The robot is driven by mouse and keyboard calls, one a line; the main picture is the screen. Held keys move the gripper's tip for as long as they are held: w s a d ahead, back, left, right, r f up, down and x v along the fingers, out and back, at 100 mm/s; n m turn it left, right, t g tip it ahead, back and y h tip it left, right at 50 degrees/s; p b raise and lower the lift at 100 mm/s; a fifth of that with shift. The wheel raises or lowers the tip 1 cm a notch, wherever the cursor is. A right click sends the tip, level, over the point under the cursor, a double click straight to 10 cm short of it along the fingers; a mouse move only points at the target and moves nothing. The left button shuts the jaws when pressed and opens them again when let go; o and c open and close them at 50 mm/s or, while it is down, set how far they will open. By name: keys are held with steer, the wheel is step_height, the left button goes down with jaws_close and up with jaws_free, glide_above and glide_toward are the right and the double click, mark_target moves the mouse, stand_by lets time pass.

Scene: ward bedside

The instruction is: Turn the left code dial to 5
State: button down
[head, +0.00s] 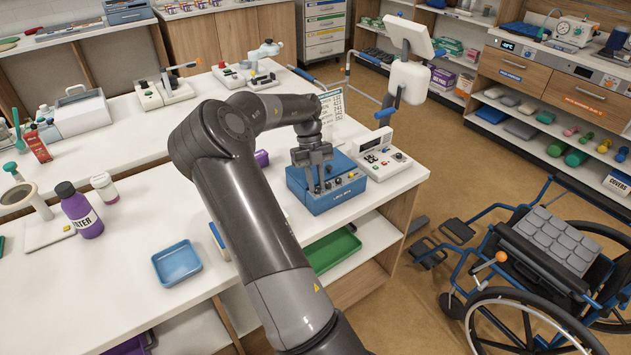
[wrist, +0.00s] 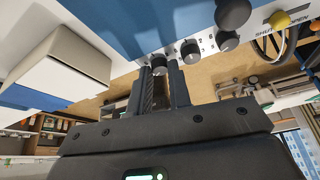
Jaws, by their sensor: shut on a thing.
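The blue lock box (head: 335,199) stands on the near counter, with small knobs on its upper face. In the wrist view its pale panel carries a row of grey code dials. The left code dial (wrist: 159,66) is between the fingertips of my gripper (wrist: 162,80), which is shut on it. The middle dial (wrist: 190,52) and the right dial (wrist: 228,41) are to its right, clear of the fingers. The number the left dial points to cannot be read. In the head view my gripper (head: 317,182) reaches down onto the box, hiding part of its face.
A white device with buttons (head: 383,160) stands right of the box. A blue tray (head: 177,263) and purple bottle (head: 80,212) are on the counter at left.

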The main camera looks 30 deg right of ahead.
steer(key=shift+f, duration=0.1)
stand_by(0.5)
steer(key=c, duration=1.6)
jaws_free()
steer(key=v, duration=1)
steer(key=shift+w+r, duration=0.2)
steer(key=shift+r, duration=0.15)
steer(key=shift+d, duration=0.1)
